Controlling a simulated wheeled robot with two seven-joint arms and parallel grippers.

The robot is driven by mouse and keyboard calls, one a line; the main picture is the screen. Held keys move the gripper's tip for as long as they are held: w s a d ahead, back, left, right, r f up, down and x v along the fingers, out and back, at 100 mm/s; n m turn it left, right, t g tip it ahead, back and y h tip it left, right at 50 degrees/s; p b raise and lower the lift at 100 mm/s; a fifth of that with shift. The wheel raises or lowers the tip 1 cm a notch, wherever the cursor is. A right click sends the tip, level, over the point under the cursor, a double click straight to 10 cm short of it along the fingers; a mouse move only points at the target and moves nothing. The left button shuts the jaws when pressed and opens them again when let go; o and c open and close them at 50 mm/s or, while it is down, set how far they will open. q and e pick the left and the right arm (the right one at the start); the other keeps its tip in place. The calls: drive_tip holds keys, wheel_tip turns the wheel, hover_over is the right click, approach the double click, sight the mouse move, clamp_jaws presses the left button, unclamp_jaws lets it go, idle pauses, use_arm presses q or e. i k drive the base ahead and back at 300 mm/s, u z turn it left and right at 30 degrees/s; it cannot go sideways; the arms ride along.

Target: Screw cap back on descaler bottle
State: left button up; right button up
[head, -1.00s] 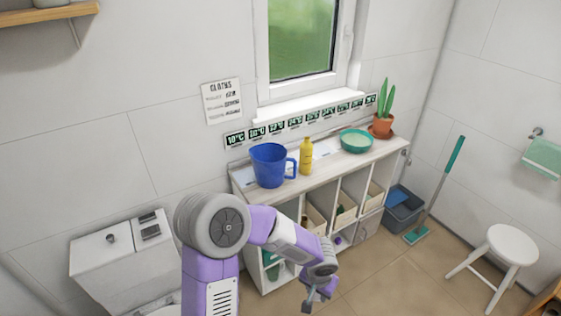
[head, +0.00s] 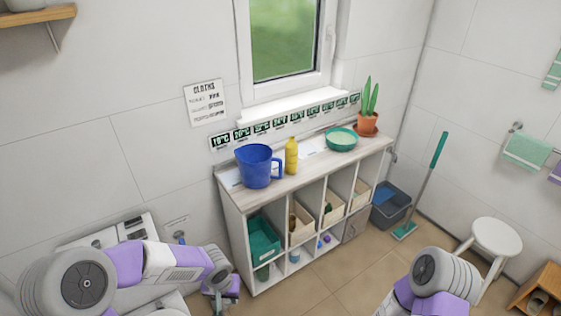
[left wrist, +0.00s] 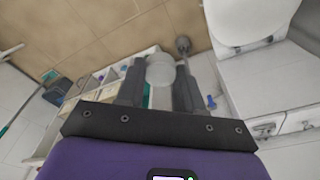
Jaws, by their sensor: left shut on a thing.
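My left gripper (head: 218,300) is low at the left of the shelf unit in the head view. In the left wrist view its two dark fingers (left wrist: 158,85) are shut on a pale, translucent round thing (left wrist: 160,70). I cannot tell whether this is the cap or part of a bottle. A yellow bottle (head: 291,157) stands upright on the shelf top, apart from my grippers. I cannot tell whether it is the descaler bottle or whether it has a cap. My right arm shows at the lower right of the head view, but its gripper is out of view.
A blue jug (head: 255,168) stands left of the yellow bottle, and a green bowl (head: 341,140) stands to its right. A potted plant (head: 367,122) is at the far end. The shelf unit (head: 232,192) holds bins below. A white stool (head: 496,235) stands at right.

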sight(291, 146)
drive_tip(key=i, duration=0.85)
